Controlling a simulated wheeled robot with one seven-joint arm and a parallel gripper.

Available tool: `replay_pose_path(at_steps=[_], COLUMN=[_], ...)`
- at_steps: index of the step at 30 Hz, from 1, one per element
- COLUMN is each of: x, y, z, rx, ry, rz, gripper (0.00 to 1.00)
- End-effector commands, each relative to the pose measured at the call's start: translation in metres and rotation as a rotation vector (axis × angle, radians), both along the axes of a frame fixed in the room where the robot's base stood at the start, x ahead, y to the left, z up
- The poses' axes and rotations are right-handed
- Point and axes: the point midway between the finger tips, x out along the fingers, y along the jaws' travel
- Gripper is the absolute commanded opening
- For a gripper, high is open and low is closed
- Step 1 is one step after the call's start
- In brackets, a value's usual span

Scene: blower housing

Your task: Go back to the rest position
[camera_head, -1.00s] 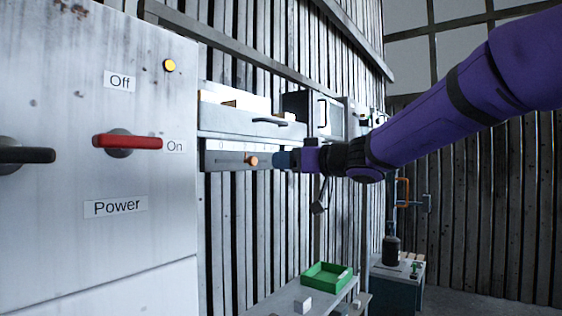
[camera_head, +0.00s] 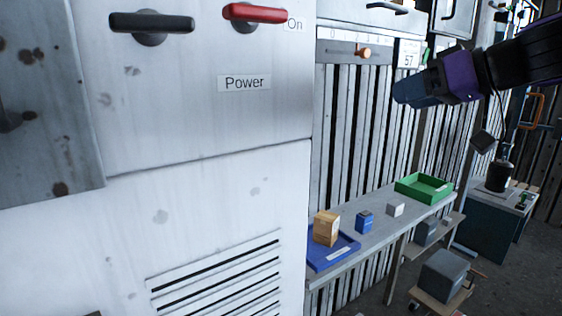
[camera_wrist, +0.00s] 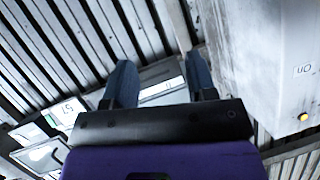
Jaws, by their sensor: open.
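My gripper (camera_head: 405,93) is raised at the upper right of the head view, at the end of my purple and black arm. Its blue fingers point left, toward the panel with the orange knob (camera_head: 363,52), and are apart from it. In the wrist view the two fingers (camera_wrist: 160,85) stand wide apart with nothing between them. The grey power cabinet (camera_head: 210,95) fills the left of the head view. Its red handle (camera_head: 255,13) lies level, pointing to the "On" label.
A grey shelf (camera_head: 385,222) along the slatted wall carries a blue tray (camera_head: 340,249) with a brown box (camera_head: 327,228), a small blue box (camera_head: 364,221), a white block (camera_head: 396,208) and a green tray (camera_head: 424,188). A grey box (camera_head: 446,273) sits low at right.

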Motion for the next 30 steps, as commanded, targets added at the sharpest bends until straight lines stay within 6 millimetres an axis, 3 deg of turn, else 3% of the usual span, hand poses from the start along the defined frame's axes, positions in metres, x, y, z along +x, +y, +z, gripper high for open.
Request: replay_pose_path(at_steps=[8, 18, 24, 30], x=[-0.071, -0.144, -0.169, -0.178], y=[-0.008, -0.049, -0.073, -0.083], z=[-0.055, -0.114, -0.132, -0.138], rx=[-0.133, -0.332, -0.413, -0.439], ry=[0.28, 0.526, 0.575, 0.586], rz=[-0.073, -0.345, -0.514, -0.584], gripper=[0.52, 0.52, 0.52, 0.52])
